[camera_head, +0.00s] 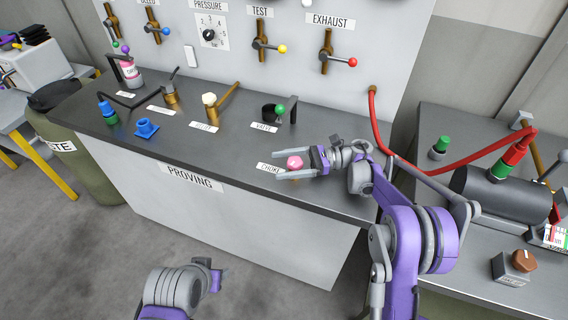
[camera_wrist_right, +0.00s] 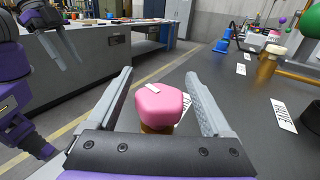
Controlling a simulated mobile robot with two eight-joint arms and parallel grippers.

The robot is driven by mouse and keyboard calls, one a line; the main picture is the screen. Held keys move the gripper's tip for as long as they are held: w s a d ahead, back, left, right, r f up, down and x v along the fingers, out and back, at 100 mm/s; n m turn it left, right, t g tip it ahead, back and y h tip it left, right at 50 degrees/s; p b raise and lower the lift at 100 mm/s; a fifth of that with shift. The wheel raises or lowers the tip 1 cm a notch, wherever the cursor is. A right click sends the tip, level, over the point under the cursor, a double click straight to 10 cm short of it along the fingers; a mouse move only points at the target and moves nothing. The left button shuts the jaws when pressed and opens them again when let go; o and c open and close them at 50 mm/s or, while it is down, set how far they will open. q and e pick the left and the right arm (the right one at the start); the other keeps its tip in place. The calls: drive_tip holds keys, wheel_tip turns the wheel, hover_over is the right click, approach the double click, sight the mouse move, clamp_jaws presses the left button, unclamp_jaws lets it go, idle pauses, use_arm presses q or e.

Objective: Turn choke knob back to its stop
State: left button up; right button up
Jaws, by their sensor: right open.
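The choke knob is a pink, faceted knob (camera_head: 295,162) with a white mark on its top, on a brass stem beside the CHOKE label (camera_head: 269,167) at the front right of the proving bench. My right gripper (camera_head: 285,163) is open, with one finger on each side of the knob. In the right wrist view the knob (camera_wrist_right: 160,103) sits between the two spread fingers, with a visible gap on both sides. My left gripper (camera_head: 220,275) is low in front of the bench, away from the knob; its fingers are hard to make out.
On the bench (camera_head: 225,170) stand a green-knobbed valve (camera_head: 280,109), a brass lever valve (camera_head: 209,100) and blue fittings (camera_head: 146,128). A red hose (camera_head: 374,120) runs from the panel to the right-hand bench. The bench front right of the labels is mostly clear.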

drive_tip(key=v, duration=1)
drive_tip(key=shift+w+d+b, duration=0.1)
drive_tip(key=shift+d+b, duration=0.3)
